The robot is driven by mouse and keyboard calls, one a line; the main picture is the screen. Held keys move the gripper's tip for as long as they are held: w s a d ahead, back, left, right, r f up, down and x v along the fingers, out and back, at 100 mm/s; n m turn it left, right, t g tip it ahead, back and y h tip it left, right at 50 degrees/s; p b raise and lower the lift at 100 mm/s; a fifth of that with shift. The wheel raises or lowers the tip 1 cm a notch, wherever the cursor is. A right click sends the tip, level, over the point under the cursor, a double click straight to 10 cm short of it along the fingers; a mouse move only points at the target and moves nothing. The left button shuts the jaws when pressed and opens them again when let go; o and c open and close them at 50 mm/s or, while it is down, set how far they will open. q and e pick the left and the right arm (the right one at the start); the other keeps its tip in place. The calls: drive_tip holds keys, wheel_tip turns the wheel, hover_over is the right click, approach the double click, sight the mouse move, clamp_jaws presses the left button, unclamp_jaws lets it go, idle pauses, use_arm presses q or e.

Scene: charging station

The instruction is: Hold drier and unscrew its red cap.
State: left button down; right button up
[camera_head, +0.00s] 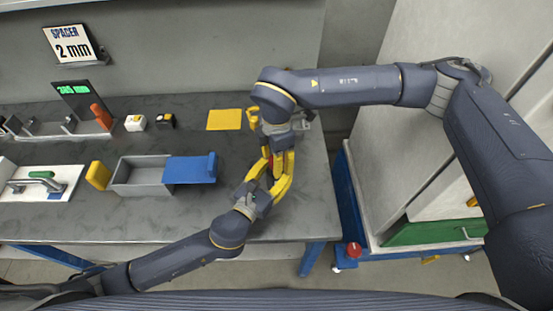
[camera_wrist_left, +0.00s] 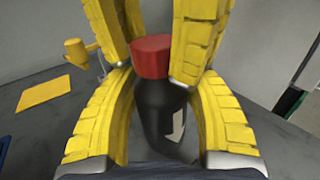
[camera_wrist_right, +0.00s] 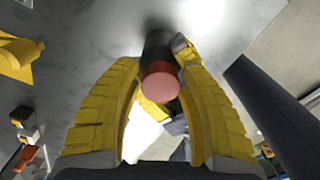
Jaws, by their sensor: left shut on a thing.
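The drier is a black bottle (camera_wrist_left: 160,115) with a white arrow and a red cap (camera_wrist_left: 151,57), upright in the left wrist view. My left gripper (camera_head: 268,172) is shut on the black body, one finger on each side, below the cap. My right gripper (camera_head: 276,157) points down from above. Its fingers (camera_wrist_right: 158,75) are spread on both sides of the red cap, with small gaps showing in the right wrist view. The head view mostly hides the drier behind the yellow fingers.
A grey box (camera_head: 140,176) with a blue lid part (camera_head: 190,168) stands left of the grippers on the table. A yellow pad (camera_head: 224,119) lies behind. The table's right edge is close. A blue-framed cabinet (camera_head: 350,210) stands beyond it.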

clamp_jaws()
